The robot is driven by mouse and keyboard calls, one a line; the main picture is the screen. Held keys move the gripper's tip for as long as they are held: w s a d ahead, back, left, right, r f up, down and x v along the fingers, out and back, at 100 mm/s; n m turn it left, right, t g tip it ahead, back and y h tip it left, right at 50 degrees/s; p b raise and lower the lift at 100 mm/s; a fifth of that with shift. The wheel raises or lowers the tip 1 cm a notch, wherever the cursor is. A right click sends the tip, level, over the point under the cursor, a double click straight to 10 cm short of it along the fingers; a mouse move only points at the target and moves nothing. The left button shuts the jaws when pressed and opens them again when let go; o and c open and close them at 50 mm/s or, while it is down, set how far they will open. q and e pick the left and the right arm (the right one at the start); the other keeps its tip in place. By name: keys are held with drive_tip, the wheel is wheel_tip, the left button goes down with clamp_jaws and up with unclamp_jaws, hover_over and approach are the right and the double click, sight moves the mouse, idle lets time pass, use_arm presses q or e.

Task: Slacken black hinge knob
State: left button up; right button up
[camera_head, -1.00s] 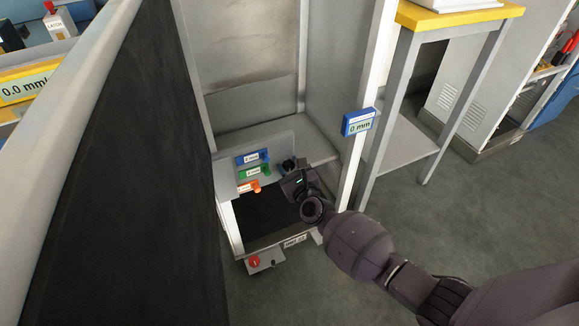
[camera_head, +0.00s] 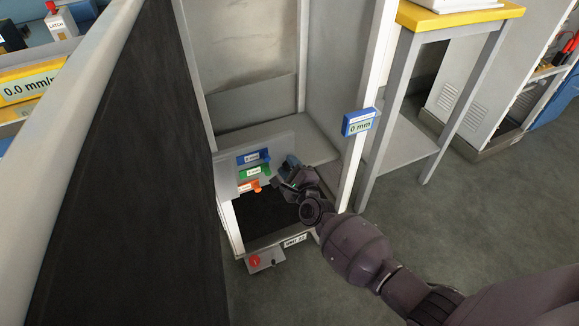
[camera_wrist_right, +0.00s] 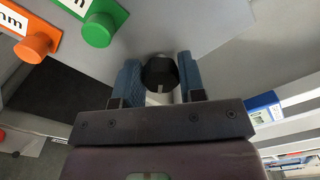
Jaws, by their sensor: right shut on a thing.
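The black hinge knob (camera_wrist_right: 160,72) is a dark round knob on the grey panel inside the dispenser frame. In the right wrist view it sits between the two blue finger pads of my right gripper (camera_wrist_right: 160,80), which is shut on it. In the head view my right gripper (camera_head: 288,168) is at the right side of the panel, and its fingers hide the black knob. My left gripper is not in view.
Beside the gripper are a blue knob (camera_head: 264,155), a green knob (camera_head: 266,173) and an orange knob (camera_head: 257,186) with labels. A white post with a blue 0 mm display (camera_head: 358,122) stands right. A dark panel (camera_head: 125,170) fills the left.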

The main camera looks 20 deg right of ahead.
drive_tip(key=n, duration=0.6)
drive_tip(key=shift+n+p, duration=0.3)
drive_tip(key=shift+p, duration=0.05)
drive_tip(key=n, duration=0.3)
drive_tip(key=shift+f+n, duration=0.15)
drive_tip(key=shift+n, duration=0.15)
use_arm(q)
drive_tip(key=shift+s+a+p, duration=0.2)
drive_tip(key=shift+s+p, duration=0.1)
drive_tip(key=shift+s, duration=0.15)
use_arm(e)
drive_tip(key=shift+n, duration=0.6)
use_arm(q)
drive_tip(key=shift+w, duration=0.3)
use_arm(e)
drive_tip(key=shift+f, duration=0.1)
drive_tip(key=o, duration=0.9)
drive_tip(key=shift+o, duration=0.2)
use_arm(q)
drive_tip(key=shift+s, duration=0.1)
